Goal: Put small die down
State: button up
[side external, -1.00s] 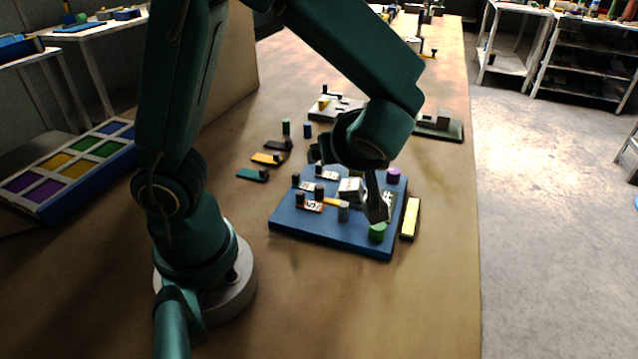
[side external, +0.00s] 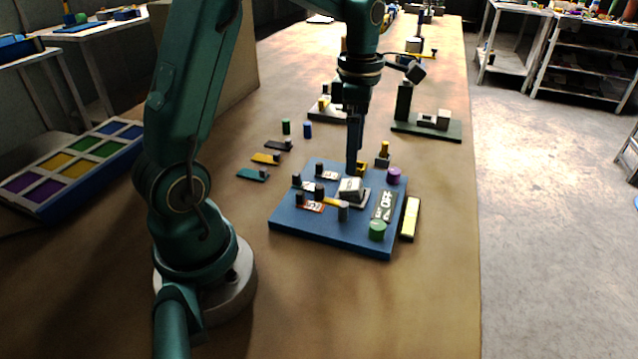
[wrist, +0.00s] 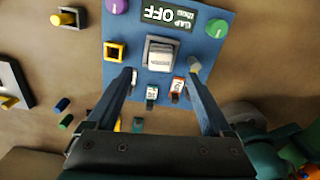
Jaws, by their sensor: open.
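My gripper (side external: 353,170) points straight down over the back of the blue board (side external: 290,222). In the wrist view it (wrist: 162,72) is open, with nothing held between its fingers. Several small dies with dark posts and labels lie on the board: a red-labelled one (side external: 312,207), also in the wrist view (wrist: 178,86), and a white-labelled one (side external: 330,175). I cannot tell which is the task's small die. The grey-white block (side external: 350,189) stands mid-board; in the wrist view it (wrist: 159,54) lies just ahead of the fingertips.
The board carries a green knob (side external: 377,230), a purple knob (side external: 394,175), an OFF display (side external: 384,206) and a yellow square frame (wrist: 115,51). Teal (side external: 252,175) and yellow (side external: 266,158) tools lie left. A dark stand (side external: 428,128) is behind right. The front table is clear.

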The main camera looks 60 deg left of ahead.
aim_at(352, 184)
jog(key=shift+f, duration=3.55)
grip_shut()
